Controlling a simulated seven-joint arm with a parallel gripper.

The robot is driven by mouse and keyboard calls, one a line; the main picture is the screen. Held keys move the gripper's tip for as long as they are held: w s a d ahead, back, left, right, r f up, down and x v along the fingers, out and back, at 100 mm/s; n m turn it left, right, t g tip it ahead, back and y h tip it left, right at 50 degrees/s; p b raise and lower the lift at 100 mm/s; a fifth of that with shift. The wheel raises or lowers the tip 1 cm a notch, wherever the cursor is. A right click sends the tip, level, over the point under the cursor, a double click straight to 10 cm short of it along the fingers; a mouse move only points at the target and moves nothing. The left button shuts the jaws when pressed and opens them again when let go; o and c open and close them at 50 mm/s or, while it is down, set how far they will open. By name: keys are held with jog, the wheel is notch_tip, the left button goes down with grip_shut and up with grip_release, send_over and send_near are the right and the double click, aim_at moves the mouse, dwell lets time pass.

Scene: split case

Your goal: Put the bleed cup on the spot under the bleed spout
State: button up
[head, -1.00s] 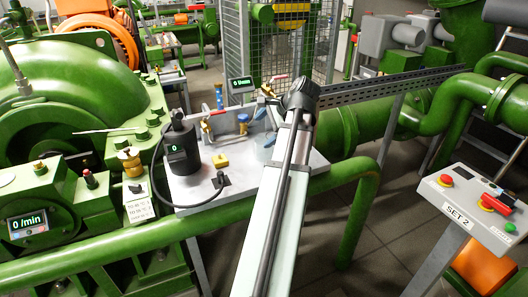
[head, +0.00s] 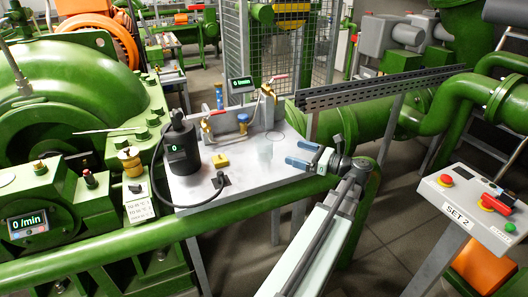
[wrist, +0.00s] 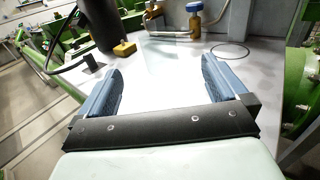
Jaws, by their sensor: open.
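The bleed cup (head: 265,151) is a clear, faint cup standing upright on the grey bench plate. In the wrist view it is hardly visible against the bright plate between the fingers. A thin dark ring marks the spot (wrist: 230,51), bare in the wrist view, right of the blue-capped fitting (wrist: 193,15). The bleed spout (head: 270,93) is on the brass valve with a red handle at the back of the plate. My gripper (head: 290,153) is open and empty at the plate's right side, its blue fingers pointing left toward the cup, apart from it.
A black cylinder (head: 181,142) with a cable stands at the plate's left, with a yellow block (head: 220,160) beside it. A perforated rail (head: 380,86) runs behind right.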

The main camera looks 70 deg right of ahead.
send_near(256, 141)
jog(key=shift+w+d+f, duration=0.1)
jog(key=shift+w+d, duration=0.05)
jog(key=shift+w, duration=0.35)
jog(key=shift+w+d, duration=0.15)
jog(key=shift+w, duration=0.35)
jog(key=shift+w+d, duration=0.15)
jog(key=shift+w, duration=2.45)
jog(key=c, duration=1.1)
